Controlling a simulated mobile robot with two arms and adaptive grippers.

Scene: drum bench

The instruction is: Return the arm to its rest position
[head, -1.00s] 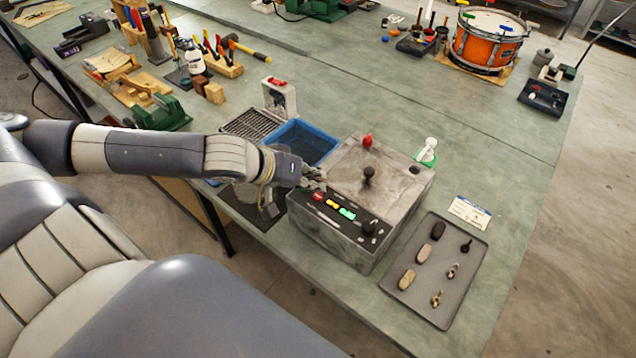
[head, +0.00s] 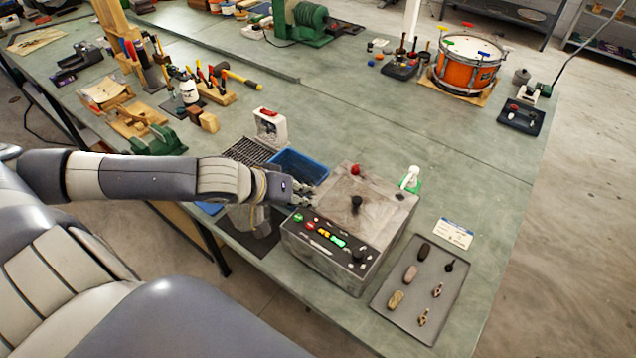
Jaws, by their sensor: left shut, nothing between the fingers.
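My left arm reaches in from the left across the bench's near edge. My left gripper (head: 304,194) is shut and empty. It is at the left end of the grey metal machine box (head: 345,225), near the panel's green button; I cannot tell whether it touches the box. The box has a black knob on its lid, a red knob at the back, and lit yellow and green buttons on its front panel. The arm's wrist hides part of the blue bin (head: 300,166) behind it. My right gripper is not in view.
A grey tray (head: 385,297) with stones and small metal parts lies right of the box. A white card (head: 455,233) and a white-and-green bottle (head: 411,178) are nearby. Tools and wooden blocks stand at the back left. An orange drum (head: 467,70) stands at the back right. The middle bench is clear.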

